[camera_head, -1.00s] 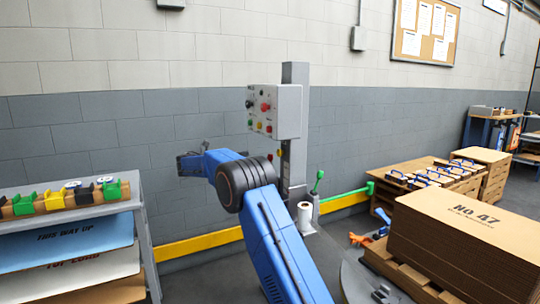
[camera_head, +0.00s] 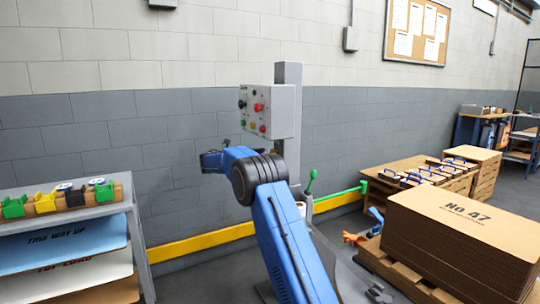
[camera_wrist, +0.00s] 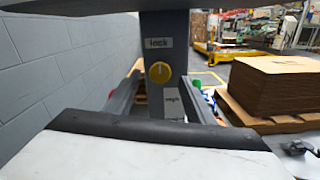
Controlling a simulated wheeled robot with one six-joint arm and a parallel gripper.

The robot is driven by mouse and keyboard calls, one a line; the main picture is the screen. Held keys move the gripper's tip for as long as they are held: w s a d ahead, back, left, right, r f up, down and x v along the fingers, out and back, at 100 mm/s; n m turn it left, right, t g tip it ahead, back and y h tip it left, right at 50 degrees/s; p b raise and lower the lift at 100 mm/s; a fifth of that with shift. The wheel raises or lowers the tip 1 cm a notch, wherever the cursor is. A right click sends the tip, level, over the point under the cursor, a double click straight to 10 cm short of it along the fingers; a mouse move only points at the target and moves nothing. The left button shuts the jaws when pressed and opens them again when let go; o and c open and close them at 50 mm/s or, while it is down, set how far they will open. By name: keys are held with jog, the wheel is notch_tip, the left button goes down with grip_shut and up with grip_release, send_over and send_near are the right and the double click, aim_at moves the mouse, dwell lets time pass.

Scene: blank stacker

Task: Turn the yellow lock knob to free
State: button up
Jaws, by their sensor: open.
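The yellow lock knob (camera_wrist: 159,72) is round and sits on a dark grey post (camera_wrist: 165,25) in the wrist view. The mark on it points about straight up, toward a label reading "lock" (camera_wrist: 158,43). A lower white label (camera_wrist: 173,101) is partly covered and hard to read. My gripper (camera_wrist: 160,90) is open and empty, with one dark finger on each side of the knob in the picture; I cannot tell how far short of it they are.
A control box (camera_head: 268,110) with coloured buttons is fixed to the post above my arm. A green-handled lever (camera_head: 311,180) stands right of the post. A cardboard stack (camera_head: 460,230) is at right, a shelf (camera_head: 75,215) at left. A grey wall runs behind.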

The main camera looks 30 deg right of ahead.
jog(key=shift+d, duration=2.15)
jog(key=c, duration=1.1)
